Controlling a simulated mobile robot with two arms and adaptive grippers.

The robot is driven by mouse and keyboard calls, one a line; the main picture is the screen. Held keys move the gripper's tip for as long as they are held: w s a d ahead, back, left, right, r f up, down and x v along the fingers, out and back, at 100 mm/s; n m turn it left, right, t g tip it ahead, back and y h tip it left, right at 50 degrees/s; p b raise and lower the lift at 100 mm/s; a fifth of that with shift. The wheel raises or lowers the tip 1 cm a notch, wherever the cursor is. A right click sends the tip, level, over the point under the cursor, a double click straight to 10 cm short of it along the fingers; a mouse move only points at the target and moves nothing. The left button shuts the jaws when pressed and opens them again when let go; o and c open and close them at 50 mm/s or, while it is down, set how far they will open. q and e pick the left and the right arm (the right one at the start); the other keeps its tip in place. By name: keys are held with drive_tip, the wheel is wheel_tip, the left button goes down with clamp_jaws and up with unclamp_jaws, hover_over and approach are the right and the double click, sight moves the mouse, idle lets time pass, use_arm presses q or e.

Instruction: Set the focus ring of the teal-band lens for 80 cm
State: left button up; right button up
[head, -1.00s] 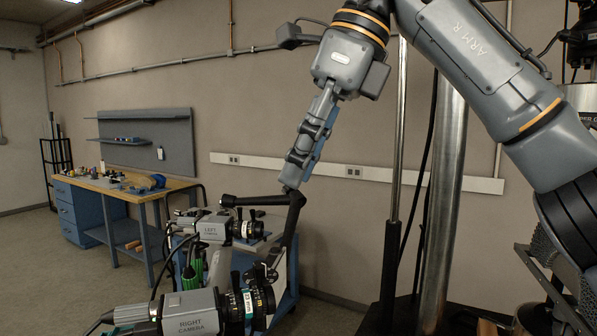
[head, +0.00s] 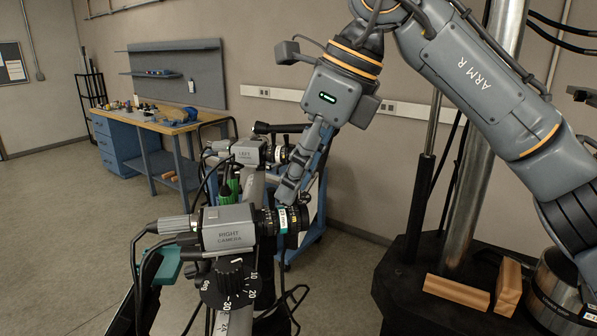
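The right camera (head: 228,229) stands on a rail in the lower middle of the head view, its lens pointing right. The lens (head: 268,222) has a teal band (head: 283,220) near its front end. Fine scale marks on the ring are too small to read. My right gripper (head: 287,194) reaches down from above, its lower end close above the front of this lens. Whether it touches the lens cannot be told, nor whether its fingers are open or shut. The left camera (head: 250,152) stands farther back. My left gripper is not in view.
A black dial (head: 229,282) with white numbers sits below the right camera. Cables hang around both cameras. A blue cart (head: 318,190) stands behind. A workbench (head: 165,127) stands at the back left. Wooden blocks (head: 457,291) and a metal cylinder (head: 560,285) lie at lower right.

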drive_tip(key=shift+f, duration=0.15)
clamp_jaws()
drive_tip(key=shift+f+b, duration=0.1)
drive_tip(key=shift+b, duration=0.25)
drive_tip(key=t+b, duration=0.1)
drive_tip(key=b, duration=0.2)
drive_tip(key=s+t+b, duration=0.1)
drive_tip(key=b, duration=0.2)
drive_tip(key=shift+s+d+f+t+y, duration=0.15)
drive_tip(key=shift+s+f+t+y, duration=0.15)
drive_tip(key=shift+t+y, duration=0.1)
drive_tip(key=shift+r+n, duration=0.15)
drive_tip(key=shift+n, duration=0.15)
drive_tip(key=shift+s+r, duration=0.1)
drive_tip(key=shift+r, duration=0.05)
